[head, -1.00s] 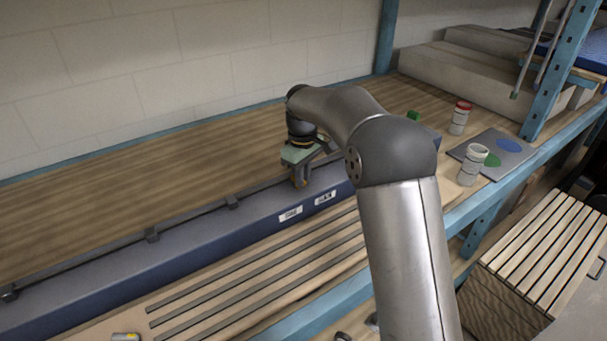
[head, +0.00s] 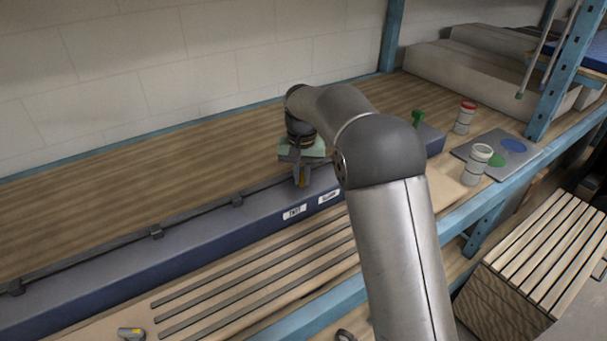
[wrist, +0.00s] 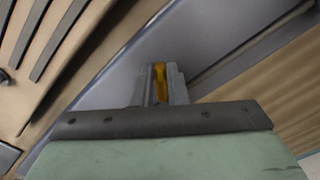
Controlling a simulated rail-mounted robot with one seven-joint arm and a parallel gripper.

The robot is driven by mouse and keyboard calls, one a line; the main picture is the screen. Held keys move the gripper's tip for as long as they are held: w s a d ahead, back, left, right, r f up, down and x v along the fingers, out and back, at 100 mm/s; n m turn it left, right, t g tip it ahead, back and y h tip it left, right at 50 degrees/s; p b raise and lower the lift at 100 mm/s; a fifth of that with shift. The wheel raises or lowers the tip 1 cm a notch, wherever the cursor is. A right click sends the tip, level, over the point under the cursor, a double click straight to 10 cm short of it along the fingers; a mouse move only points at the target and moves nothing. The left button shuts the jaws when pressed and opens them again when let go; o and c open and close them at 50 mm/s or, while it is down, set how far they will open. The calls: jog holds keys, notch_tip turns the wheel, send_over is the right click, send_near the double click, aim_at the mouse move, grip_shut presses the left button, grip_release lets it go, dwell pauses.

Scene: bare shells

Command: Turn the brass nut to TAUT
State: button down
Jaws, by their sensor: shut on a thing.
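My gripper (head: 302,181) points down over the long blue-grey beam (head: 120,262) on the wooden bench. It is shut on the brass nut (wrist: 160,82), which shows as a yellow strip between the fingers in the wrist view. In the head view only a small bit of the nut shows between the fingertips. Two white labels sit on the beam's front beside the gripper: the left one (head: 294,212) seems to read TAUT, and the right one (head: 328,196) is too blurred to read.
A dark rod with brackets (head: 157,231) runs along the beam. A green knob (head: 418,116) stands behind my arm. The bench at left is clear.

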jog(key=shift+w+a+m, duration=0.1)
jog(key=shift+a+m, duration=0.05)
jog(key=shift+m, duration=0.95)
jog(key=shift+a+m, duration=0.15)
jog(key=shift+m, duration=0.95)
jog(key=c, duration=1.4)
grip_release()
jog(key=shift+c, duration=0.2)
notch_tip(320, 180, up, 18)
jog(key=shift+f, duration=0.25)
